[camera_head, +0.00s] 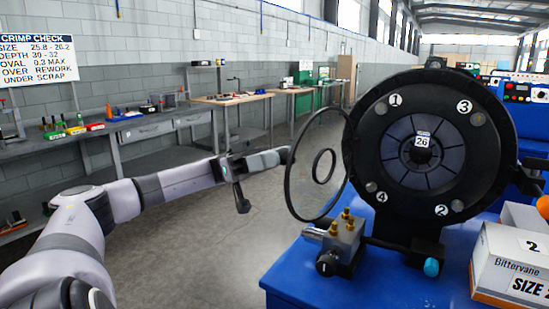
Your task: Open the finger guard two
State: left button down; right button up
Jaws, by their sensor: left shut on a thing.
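The finger guard (289,188) is a thin black outer ring with a smaller ring inside it. It stands upright at the left of the round black crimper head (358,150), swung out at an angle to its face. The head's face shows, with marks 1 to 4 around a centre labelled 26. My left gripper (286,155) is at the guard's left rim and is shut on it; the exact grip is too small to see. My right gripper is not in view.
The crimper stands on a blue bench (300,275). A brass-fitted valve block (345,235) sits below the guard. A white box (512,265) marked 2 is at the right. Workbenches (150,125) line the left wall. The floor (210,240) between is clear.

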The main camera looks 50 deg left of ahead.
pick_arm(q)
jog(key=shift+f, duration=0.15)
jog(key=c, duration=0.9)
grip_release()
jog(key=shift+b+v, duration=0.9)
jog(key=shift+v, duration=2.65)
